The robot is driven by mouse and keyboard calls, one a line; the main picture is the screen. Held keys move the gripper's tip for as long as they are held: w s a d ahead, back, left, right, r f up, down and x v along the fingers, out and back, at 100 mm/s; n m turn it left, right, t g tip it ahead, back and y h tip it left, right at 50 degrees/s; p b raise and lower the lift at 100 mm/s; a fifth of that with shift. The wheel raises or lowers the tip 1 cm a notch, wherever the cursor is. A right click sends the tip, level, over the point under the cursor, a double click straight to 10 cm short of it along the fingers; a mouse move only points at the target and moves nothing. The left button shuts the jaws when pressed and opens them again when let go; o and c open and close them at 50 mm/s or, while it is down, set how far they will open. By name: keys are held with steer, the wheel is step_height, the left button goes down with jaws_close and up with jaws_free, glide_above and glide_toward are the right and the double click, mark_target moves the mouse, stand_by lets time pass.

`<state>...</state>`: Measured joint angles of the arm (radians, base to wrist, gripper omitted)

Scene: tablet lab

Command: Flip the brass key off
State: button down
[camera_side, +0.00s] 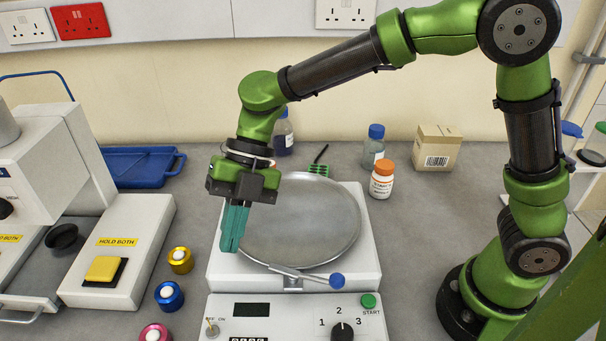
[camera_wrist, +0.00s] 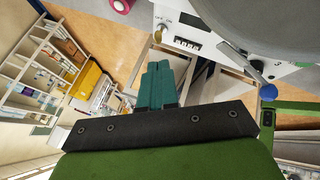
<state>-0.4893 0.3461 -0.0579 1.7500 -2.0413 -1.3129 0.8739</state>
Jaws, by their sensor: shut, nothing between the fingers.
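The brass key (camera_side: 212,328) is a small lever at the left of the front control panel (camera_side: 262,328), with small OFF and ON marks above it. Which mark it points to is too small to tell. In the wrist view the brass key (camera_wrist: 158,34) shows just beyond my fingertips. My gripper (camera_side: 230,248) has teal fingers, shut and empty, pointing down over the left edge of the white machine. It is behind and above the key, apart from it. In the wrist view my gripper (camera_wrist: 158,66) also shows its fingers together.
A round grey pan (camera_side: 305,220) sits on the machine, with a blue-knobbed lever (camera_side: 336,280) in front. A black dial (camera_side: 342,331) and a green START button (camera_side: 368,301) are on the panel's right. Yellow, blue and pink ringed pieces (camera_side: 169,296) stand to the left.

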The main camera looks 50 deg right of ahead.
steer(key=v, duration=0.5)
steer(key=shift+w+d+f, duration=0.1)
steer(key=shift+d, duration=0.1)
